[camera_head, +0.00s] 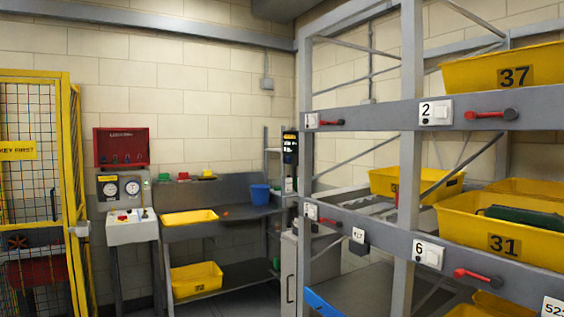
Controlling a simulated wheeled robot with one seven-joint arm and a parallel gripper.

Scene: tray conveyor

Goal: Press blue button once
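No blue button can be made out in the head view. A small light control box (132,228) stands at the left with tiny red and other controls on its top, too small to tell their colours apart. Two round gauges are on a panel (121,188) just above it. A red box (121,147) hangs on the wall above the gauges. White switch plates, such as plate 2 (436,112) and plate 6 (428,254), sit on the rack beams beside red levers. My gripper is not in view.
A grey rack (410,60) with yellow bins, including bin 37 (470,72) and bin 31 (470,232), fills the right. A grey workbench (235,219) with a blue cup (260,194) stands at the back. A yellow mesh cage (70,130) is at the left.

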